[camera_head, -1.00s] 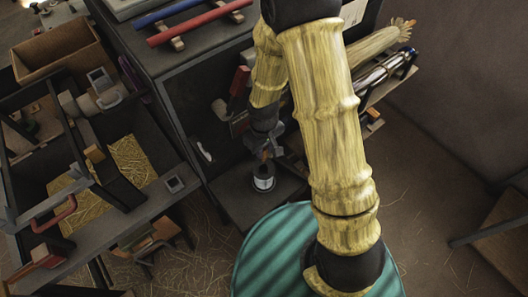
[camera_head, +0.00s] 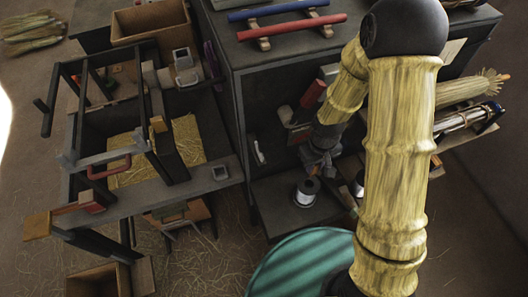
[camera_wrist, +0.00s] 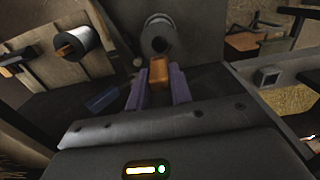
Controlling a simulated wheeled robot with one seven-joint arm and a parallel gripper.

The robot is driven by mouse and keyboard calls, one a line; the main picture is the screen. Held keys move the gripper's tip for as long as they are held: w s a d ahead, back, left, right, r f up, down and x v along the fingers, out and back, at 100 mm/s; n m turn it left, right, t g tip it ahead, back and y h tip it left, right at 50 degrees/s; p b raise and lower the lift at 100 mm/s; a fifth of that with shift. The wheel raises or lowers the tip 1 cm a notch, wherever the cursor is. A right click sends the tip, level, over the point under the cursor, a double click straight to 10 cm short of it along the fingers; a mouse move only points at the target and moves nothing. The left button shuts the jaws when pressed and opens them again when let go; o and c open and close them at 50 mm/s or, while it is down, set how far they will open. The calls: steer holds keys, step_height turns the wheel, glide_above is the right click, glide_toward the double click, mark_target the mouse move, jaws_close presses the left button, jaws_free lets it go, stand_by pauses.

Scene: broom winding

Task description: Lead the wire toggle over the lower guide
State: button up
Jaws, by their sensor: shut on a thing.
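My gripper (camera_wrist: 157,88) is shut on a small orange-brown block, which I take to be the wire toggle (camera_wrist: 158,74), held between the two purple fingers in the wrist view. In the head view my gripper (camera_head: 322,165) hangs in front of the dark cabinet, just above and right of a white wire spool (camera_head: 306,191). The toggle cannot be made out there. In the wrist view a grey round spool-like part (camera_wrist: 160,37) lies beyond the fingertips. I cannot make out a wire at the toggle. I cannot tell which part is the lower guide.
A second spool (camera_head: 358,184) is partly hidden behind my arm. The dark cabinet (camera_head: 262,85) carries red and blue rods on top. A bench (camera_head: 150,203) with a frame, straw and a red handle stands left. A teal round top (camera_head: 300,262) is in front.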

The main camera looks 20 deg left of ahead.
stand_by(0.4)
step_height(320, 180, up, 4)
steer(key=n+p, duration=0.2)
steer(key=p, duration=0.3)
steer(key=shift+n, duration=0.3)
steer(key=shift+r+n+p, duration=0.45)
steer(key=shift+n+p, duration=0.15)
steer(key=shift+p, duration=0.4)
steer(key=shift+f, duration=0.1)
